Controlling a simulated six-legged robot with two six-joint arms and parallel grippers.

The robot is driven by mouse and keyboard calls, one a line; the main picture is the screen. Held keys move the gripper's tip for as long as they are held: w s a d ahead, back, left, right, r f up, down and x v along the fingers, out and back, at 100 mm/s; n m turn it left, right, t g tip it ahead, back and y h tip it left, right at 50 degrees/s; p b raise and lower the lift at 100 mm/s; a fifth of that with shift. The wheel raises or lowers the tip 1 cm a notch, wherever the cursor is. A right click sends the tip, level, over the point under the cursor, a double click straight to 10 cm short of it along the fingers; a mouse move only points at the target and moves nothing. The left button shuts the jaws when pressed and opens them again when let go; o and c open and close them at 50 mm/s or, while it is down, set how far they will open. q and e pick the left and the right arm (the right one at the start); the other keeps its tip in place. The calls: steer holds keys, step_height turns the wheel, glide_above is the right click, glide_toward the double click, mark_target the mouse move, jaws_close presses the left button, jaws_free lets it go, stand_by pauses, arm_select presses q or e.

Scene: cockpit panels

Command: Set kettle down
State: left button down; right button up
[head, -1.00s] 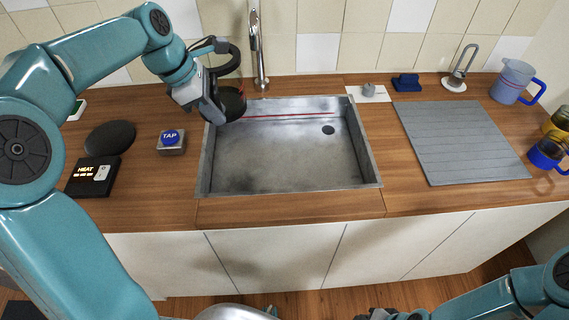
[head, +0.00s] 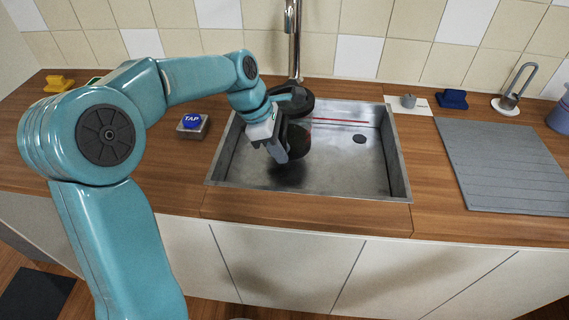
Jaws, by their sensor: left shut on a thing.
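I cannot tell whether the kettle's bottom touches the basin floor. The round black pad and the HEAT panel do not show now; my left arm covers part of the left counter. My right gripper is out of view.
A TAP button (head: 192,124) sits left of the sink.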

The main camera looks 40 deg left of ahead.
arm_select(q)
step_height(320, 180, down, 5)
steer(key=shift+r+b, duration=0.15)
steer(key=shift+b, duration=0.15)
steer(key=shift+w+a, duration=0.1)
steer(key=c, duration=1)
jaws_free()
steer(key=shift+f, duration=0.3)
steer(key=shift+r, duration=0.1)
